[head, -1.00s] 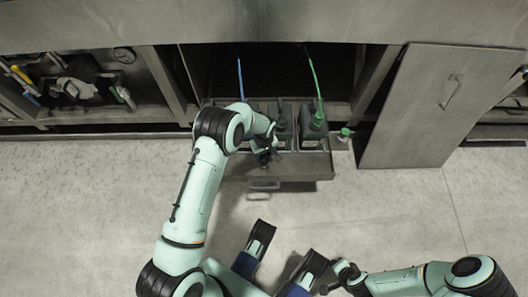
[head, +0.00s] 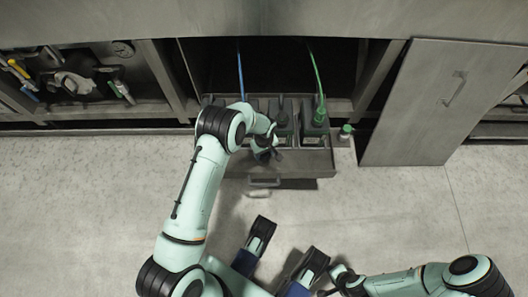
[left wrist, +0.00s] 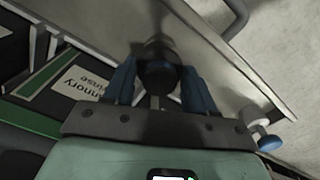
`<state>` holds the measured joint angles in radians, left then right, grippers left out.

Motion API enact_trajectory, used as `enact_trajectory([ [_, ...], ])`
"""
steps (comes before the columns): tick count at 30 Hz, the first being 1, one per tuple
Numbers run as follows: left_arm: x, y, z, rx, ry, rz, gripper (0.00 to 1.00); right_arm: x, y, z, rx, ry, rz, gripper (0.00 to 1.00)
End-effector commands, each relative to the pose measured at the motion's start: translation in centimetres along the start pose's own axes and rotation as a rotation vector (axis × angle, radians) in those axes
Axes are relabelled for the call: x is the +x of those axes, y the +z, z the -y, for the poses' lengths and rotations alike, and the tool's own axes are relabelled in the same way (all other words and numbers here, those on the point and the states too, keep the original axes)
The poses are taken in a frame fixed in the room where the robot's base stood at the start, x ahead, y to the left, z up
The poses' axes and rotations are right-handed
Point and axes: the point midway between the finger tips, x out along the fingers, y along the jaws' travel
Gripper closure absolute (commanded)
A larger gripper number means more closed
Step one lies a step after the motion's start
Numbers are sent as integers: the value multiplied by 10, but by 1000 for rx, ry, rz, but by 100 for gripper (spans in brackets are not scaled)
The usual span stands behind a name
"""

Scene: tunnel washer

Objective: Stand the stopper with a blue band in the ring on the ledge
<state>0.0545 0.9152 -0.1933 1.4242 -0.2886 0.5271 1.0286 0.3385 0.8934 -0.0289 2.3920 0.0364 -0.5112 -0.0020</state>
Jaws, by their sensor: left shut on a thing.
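My left gripper (head: 266,153) is over the front part of the open drawer. In the left wrist view its two blue fingers (left wrist: 158,88) are shut on a dark round thing (left wrist: 158,66). No blue band shows on that thing, and I cannot tell whether it is the stopper. A small pale piece with a blue end (left wrist: 268,141) shows at the lower right there, past the drawer's end; I cannot tell what it stands on. A green-and-white stopper (head: 345,131) stands on the ledge right of the drawer.
The drawer (head: 310,160) holds dark canisters (head: 313,127); a green tube (head: 316,72) reaches one. A blue tube (head: 239,68) hangs behind my left arm. A grey panel (head: 425,110) leans at the right. The floor (head: 400,215) in front is mostly clear.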

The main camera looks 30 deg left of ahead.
Motion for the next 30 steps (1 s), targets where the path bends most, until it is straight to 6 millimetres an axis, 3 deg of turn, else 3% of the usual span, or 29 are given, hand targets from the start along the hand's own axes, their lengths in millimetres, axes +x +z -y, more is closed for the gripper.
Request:
enact_trajectory([
  [15,18,-1,1,-1,-1,0,87,12,-2,-1,-1,0,1,62],
  [30,19,-1,1,0,0,0,87,13,-2,-1,-1,0,1,62],
])
